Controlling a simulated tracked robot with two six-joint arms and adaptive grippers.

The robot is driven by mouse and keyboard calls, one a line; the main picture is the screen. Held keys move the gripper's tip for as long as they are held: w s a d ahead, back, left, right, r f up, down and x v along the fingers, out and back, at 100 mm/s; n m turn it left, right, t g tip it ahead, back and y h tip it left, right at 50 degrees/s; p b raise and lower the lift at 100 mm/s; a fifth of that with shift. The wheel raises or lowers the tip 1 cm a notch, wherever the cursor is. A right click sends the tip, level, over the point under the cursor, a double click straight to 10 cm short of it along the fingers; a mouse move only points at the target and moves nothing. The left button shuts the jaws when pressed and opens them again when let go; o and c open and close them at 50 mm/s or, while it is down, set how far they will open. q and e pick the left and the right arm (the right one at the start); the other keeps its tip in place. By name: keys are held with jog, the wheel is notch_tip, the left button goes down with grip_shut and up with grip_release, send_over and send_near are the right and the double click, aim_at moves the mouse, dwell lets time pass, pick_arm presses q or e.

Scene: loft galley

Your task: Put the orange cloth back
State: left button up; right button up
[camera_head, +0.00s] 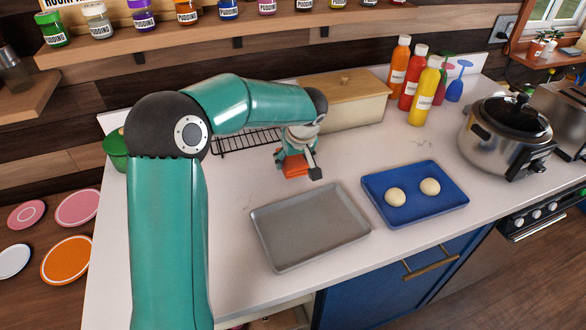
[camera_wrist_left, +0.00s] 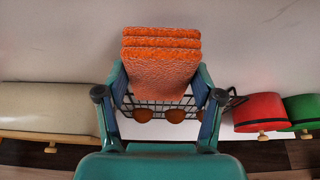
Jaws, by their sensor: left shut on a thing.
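The orange cloth (camera_head: 295,166) is folded in layers and hangs between the fingers of my left gripper (camera_head: 296,162), over the counter in front of the wire rack (camera_head: 240,140). In the left wrist view the cloth (camera_wrist_left: 160,65) sits between the two fingers of the left gripper (camera_wrist_left: 160,88), which is shut on it. The wire rack (camera_wrist_left: 150,103) shows behind the cloth there, with several brown round things. Whether the cloth touches the counter cannot be told. My right gripper is not in view.
A grey tray (camera_head: 310,228) lies empty in front. A blue tray (camera_head: 375,188) holds two pale balls. A cream bin (camera_head: 345,108), sauce bottles (camera_head: 425,92) and a cooker (camera_head: 495,140) stand behind and right. A green pot (camera_head: 116,152) is at left.

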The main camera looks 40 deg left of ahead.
pick_arm(q)
notch_tip(320, 180, down, 4)
jog(key=shift+r, duration=0.25)
jog(key=shift+f, duration=0.25)
jog(key=shift+f, duration=0.1)
jog(key=o, duration=1)
